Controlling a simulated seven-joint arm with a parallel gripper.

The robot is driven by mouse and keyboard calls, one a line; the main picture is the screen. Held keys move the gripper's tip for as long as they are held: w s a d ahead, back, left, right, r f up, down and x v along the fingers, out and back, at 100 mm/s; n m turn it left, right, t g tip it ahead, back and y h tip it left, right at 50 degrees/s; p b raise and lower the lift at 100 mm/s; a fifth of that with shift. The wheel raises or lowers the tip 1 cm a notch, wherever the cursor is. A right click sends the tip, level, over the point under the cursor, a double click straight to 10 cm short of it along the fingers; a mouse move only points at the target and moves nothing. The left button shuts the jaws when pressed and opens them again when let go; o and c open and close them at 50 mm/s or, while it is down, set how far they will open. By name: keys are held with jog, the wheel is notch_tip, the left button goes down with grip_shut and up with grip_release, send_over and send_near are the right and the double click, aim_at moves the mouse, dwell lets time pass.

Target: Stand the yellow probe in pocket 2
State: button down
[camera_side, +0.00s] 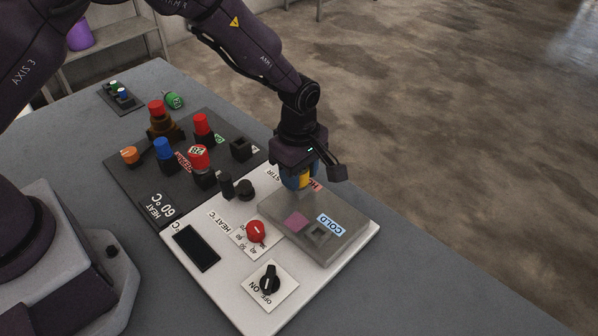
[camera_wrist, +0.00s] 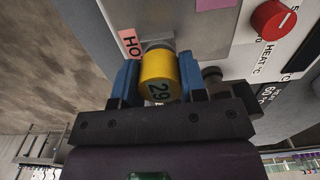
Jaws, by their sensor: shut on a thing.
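The yellow probe (camera_wrist: 158,72), marked 29, is between the blue fingers of my gripper (camera_wrist: 160,82) in the wrist view. My gripper (camera_side: 299,180) is shut on it at the back end of the grey block (camera_side: 345,236), beside the pink HOT label (camera_wrist: 131,45). In the side view only a little of the yellow probe (camera_side: 296,182) shows below the gripper. Its lower end is hidden, so I cannot tell whether it sits in a hole or just above. The number of pocket 2 is not readable on the dark rack (camera_side: 135,180).
Red-capped probes (camera_side: 201,124), a blue one (camera_side: 162,147) and an orange one (camera_side: 130,155) stand in the rack. An empty-looking black holder (camera_side: 241,149) is at its right. A red knob (camera_side: 256,231) and black switch (camera_side: 270,279) are on the white panel. A green probe (camera_side: 174,100) lies behind.

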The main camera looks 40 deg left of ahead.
jog(key=shift+r, duration=0.2)
jog(key=shift+r, duration=4.9)
jog(key=w+a+n, duration=0.1)
jog(key=a+n, duration=0.1)
jog(key=a, duration=0.7)
jog(key=n, duration=0.4)
send_over(240, 148)
jog(key=w+a, duration=0.1)
jog(key=a, duration=0.1)
notch_tip(240, 148, down, 6)
jog(key=shift+d, duration=0.25)
jog(key=shift+w, duration=0.1)
jog(key=shift+f, duration=1.8)
